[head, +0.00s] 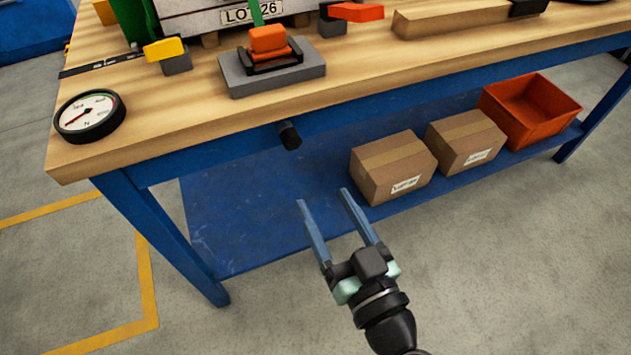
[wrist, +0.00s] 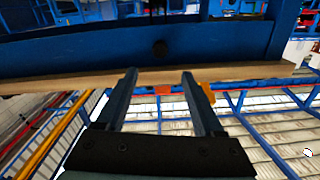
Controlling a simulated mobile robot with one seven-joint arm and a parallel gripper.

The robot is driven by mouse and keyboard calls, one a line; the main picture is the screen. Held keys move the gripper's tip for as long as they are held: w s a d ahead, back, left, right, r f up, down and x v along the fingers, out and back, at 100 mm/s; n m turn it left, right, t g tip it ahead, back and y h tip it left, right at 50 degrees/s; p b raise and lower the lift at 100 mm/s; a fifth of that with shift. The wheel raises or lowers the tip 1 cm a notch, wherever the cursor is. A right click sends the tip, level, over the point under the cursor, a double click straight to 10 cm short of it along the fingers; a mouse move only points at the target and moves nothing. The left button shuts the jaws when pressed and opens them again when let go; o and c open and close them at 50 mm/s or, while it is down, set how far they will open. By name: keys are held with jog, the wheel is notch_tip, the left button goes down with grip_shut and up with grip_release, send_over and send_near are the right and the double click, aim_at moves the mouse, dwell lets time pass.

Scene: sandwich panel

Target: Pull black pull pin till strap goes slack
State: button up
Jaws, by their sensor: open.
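A short black cylindrical knob, which looks like the pull pin (head: 289,135), sticks out from the blue front rail under the bench top. It shows as a dark round end in the wrist view (wrist: 159,48). A green strap (head: 255,14) runs down to an orange and black buckle (head: 268,42) on a grey block on the bench. I cannot tell the strap's tension. A round dial gauge (head: 89,116) lies at the bench's left corner. My gripper (head: 322,197) is open and empty, below the knob in the head view and apart from it. Its fingers also show in the wrist view (wrist: 159,73).
The wooden bench top (head: 190,115) overhangs the blue rail. Two cardboard boxes (head: 392,166) and an orange bin (head: 530,108) stand on the lower blue shelf (head: 245,215). Yellow (head: 165,49) and red (head: 356,12) handled parts sit on the bench. The floor in front is clear.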

jog(key=shift+s+d, duration=0.2)
jog(key=shift+s, duration=0.35)
